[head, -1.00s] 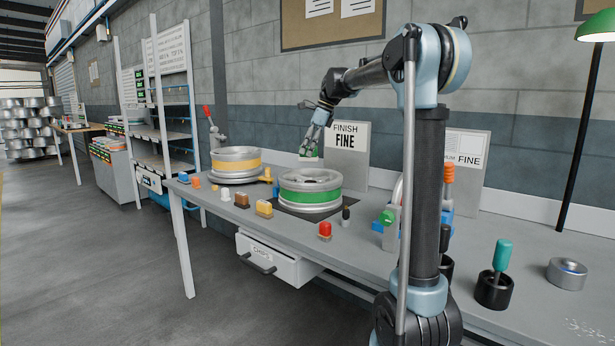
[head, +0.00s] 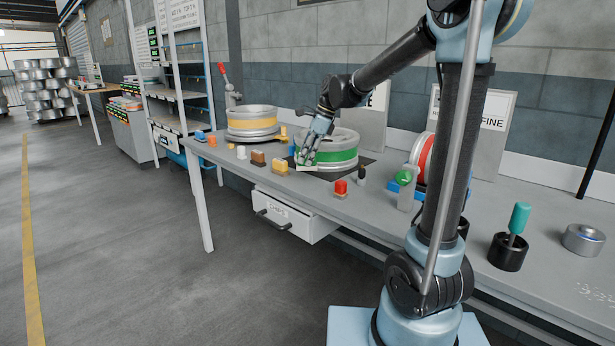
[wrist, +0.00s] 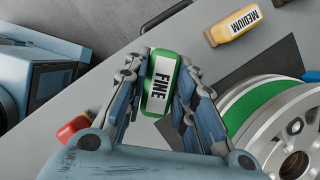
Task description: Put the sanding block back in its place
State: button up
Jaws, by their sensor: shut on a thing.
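My gripper (head: 303,162) is low over the front of the bench, just left of the green-banded wheel (head: 336,158). In the wrist view my gripper (wrist: 157,92) is shut on a green sanding block (wrist: 173,60) with a white label reading FINE. The block sits between the fingers, label facing the camera. Grey bench surface shows around it; I cannot tell whether it touches the bench. In the head view the fingers mostly hide it. A yellow block (head: 280,166) stands to the left; its label reads MEDIUM in the wrist view (wrist: 235,24).
The green-banded wheel rests on a dark mat (head: 368,161) close by. Brown (head: 258,158) and white (head: 241,152) pieces stand along the front edge. A red-topped piece (head: 341,188) stands to the right. A yellow-banded wheel (head: 251,123) is behind left. A drawer (head: 290,216) hangs below.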

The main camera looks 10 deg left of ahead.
jog(key=shift+f, duration=2.9)
jog(key=o, duration=1.1)
jog(key=shift+f, duration=0.1)
jog(key=shift+c, duration=0.2)
jog(key=v, duration=1.2)
jog(key=shift+s, duration=0.1)
